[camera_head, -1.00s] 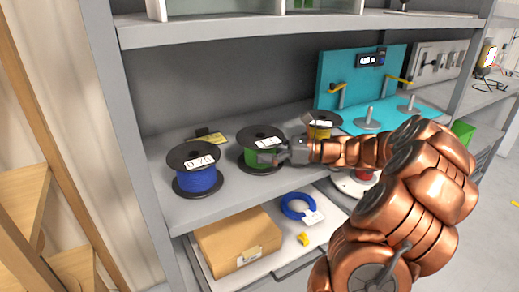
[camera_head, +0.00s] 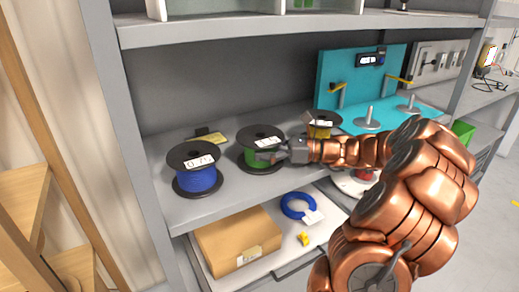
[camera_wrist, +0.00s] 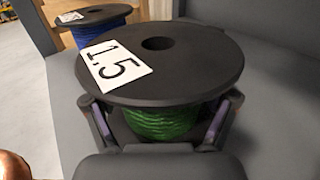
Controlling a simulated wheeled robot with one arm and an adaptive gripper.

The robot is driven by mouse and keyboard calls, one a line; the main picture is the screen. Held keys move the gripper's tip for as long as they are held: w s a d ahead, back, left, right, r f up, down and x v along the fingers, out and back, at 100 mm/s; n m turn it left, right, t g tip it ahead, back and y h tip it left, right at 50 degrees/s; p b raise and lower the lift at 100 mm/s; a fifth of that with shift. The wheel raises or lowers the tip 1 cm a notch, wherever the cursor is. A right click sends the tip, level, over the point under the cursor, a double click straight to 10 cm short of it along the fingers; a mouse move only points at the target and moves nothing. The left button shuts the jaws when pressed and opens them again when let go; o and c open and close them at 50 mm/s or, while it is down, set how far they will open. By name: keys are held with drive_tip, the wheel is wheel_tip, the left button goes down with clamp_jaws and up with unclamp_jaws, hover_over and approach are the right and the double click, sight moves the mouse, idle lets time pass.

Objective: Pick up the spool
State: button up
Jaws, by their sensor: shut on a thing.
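The green spool (camera_head: 262,153) has black flanges and a white label. It stands upright on the grey shelf, between a blue spool (camera_head: 196,170) on the left and a yellow spool (camera_head: 322,126) on the right. In the wrist view the green spool (camera_wrist: 165,122) fills the middle, and its label reads 1.5. My gripper (camera_head: 272,155) reaches it from the right. In the wrist view its two fingers (camera_wrist: 163,124) sit on either side of the green winding, under the top flange, shut on it. The far side of the winding is hidden.
The grey shelf (camera_head: 215,207) holds the spools. A teal stand (camera_head: 362,75) with upright pegs is at the right. Below are a cardboard box (camera_head: 238,240) and a blue cable coil (camera_head: 298,206). Another shelf (camera_head: 240,29) runs above. A yellow tag (camera_head: 207,139) lies behind the blue spool.

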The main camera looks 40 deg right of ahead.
sight(263, 136)
drive_tip(key=shift+r, duration=1.7)
drive_tip(key=shift+s+a+r, duration=0.1)
drive_tip(key=shift+s+r, duration=0.05)
drive_tip(key=shift+s, duration=0.05)
drive_tip(key=s+a+r+b, duration=0.1)
drive_tip(key=s+a, duration=0.9)
drive_tip(key=s, duration=0.1)
drive_tip(key=shift+s+r, duration=0.2)
drive_tip(key=shift+s, duration=0.15)
drive_tip(key=shift+a, duration=0.15)
